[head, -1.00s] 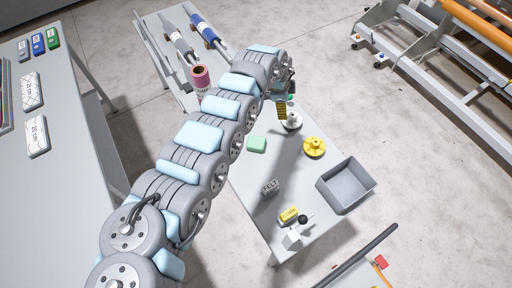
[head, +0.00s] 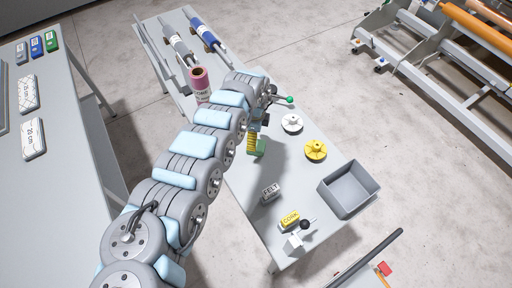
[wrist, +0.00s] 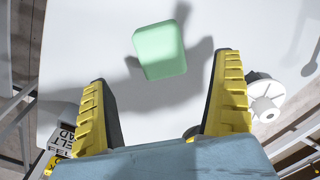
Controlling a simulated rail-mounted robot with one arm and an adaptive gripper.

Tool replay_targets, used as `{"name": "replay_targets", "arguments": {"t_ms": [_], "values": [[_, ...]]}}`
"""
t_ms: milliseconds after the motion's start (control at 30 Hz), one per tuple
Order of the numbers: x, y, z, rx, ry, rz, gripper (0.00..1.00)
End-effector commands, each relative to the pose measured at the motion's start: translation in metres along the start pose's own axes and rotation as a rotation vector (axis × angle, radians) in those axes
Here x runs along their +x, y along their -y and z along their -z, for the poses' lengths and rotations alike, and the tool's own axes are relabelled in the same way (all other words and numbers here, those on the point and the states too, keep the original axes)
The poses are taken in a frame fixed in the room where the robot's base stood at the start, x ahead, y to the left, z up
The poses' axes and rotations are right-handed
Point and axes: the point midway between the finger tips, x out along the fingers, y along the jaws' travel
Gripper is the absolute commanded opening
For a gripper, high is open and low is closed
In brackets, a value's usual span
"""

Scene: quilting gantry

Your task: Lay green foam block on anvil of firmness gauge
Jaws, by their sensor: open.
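The green foam block (head: 261,147) lies on the table, partly covered by my gripper in the head view. In the wrist view the whole block (wrist: 160,50) shows just beyond and between my fingertips, with nothing gripping it. My gripper (head: 253,142) has yellow ribbed fingers, spread wide and empty, above the block; the fingers also show in the wrist view (wrist: 163,72). A lever with a green knob (head: 290,99) sticks out behind my arm. A small white device with a black knob (head: 295,240) stands at the table's near end. I cannot tell which is the firmness gauge; no anvil shows clearly.
A white flanged spool (head: 292,123) and a yellow one (head: 315,150) stand right of the block. A felt pad box (head: 270,192), a yellow cork box (head: 290,220) and a grey bin (head: 350,188) are nearer.

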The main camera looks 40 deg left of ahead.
Motion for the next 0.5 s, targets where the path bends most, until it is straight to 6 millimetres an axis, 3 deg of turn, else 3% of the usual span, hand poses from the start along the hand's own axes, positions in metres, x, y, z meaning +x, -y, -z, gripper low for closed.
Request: {"name": "replay_targets", "arguments": {"t_ms": [133,500], "values": [[0.02,0.0,0.002,0.0,-0.003,-0.001,0.96],[0.039,0.0,0.003,0.001,-0.001,0.0,0.96]]}}
